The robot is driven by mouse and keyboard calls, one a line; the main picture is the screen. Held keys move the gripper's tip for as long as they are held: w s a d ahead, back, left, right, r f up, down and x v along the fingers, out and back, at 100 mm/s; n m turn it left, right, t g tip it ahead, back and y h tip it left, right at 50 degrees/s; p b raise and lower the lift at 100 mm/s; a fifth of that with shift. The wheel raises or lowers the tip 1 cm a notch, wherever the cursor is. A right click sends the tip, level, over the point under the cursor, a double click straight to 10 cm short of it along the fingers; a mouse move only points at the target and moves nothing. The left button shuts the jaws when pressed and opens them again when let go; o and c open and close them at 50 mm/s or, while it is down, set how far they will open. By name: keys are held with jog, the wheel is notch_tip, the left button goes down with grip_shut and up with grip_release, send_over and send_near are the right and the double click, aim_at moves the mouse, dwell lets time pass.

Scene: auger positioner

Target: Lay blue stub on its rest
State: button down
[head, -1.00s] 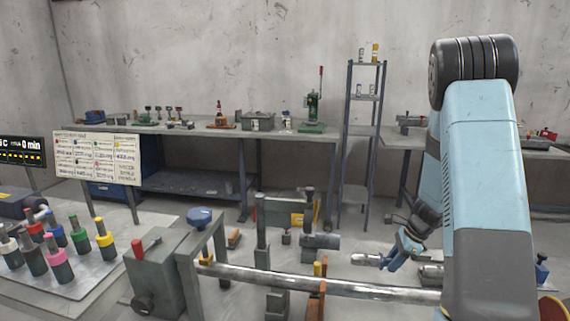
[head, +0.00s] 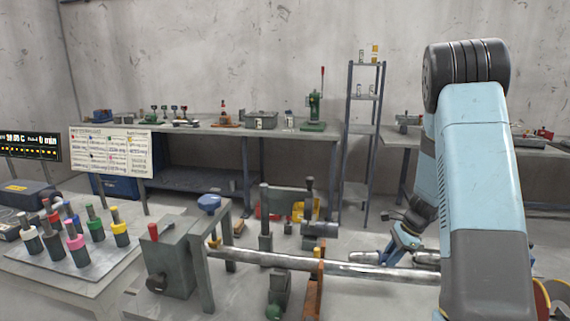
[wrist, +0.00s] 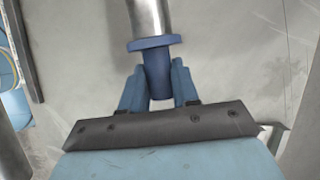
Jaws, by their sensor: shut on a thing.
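My gripper (wrist: 157,78) is shut on the blue stub (wrist: 158,85), a short blue cylinder with a wide blue collar. A shiny metal shaft runs up from the collar to the top edge of the wrist view. In the head view my gripper (head: 406,242) is small, low at the right beside my arm, behind the long steel bar. The held stub cannot be made out clearly there. I cannot tell for sure which part is the stub's rest. An orange upright (head: 316,280) stands at the bar.
The steel bar (head: 350,270) runs right from a grey fixture (head: 175,262) with a red-topped lever. A tray (head: 110,265) at left holds several coloured stubs. Grey posts and blocks (head: 265,240) stand behind the bar. A workbench (head: 200,130) and shelf rack (head: 350,150) line the wall.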

jog(key=w+a+r+n+g+h, duration=0.3)
jog(key=w+a+r+n, duration=0.6)
jog(key=w+n, duration=0.3)
jog(key=shift+w+a+n+g, duration=0.15)
jog(key=shift+a+n+g, duration=0.55)
jog(key=shift+n, duration=0.9)
jog(key=shift+d, duration=0.2)
